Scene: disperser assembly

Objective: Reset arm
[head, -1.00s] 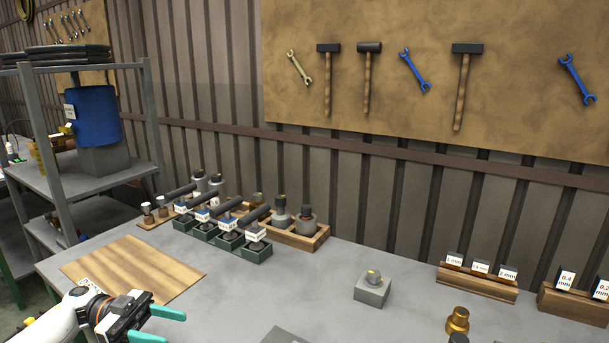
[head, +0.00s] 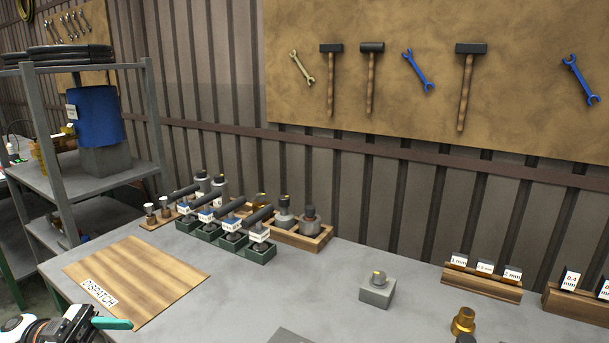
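My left gripper (head: 108,328) is at the bottom left corner, low beside the wooden dispatch board (head: 150,275). One green finger shows with no other finger against it, so it looks open; the second finger is cut off by the lower edge. Nothing is seen in it. The board lies flat and empty on the grey table, its DISPATCH label (head: 99,292) uncovered. My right gripper is not in view.
Several dark-handled tools (head: 232,225) stand in green holders behind the board. A wooden tray (head: 300,237) holds grey parts. A grey block (head: 377,289) and a brass part (head: 463,320) stand to the right. The table's middle is clear.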

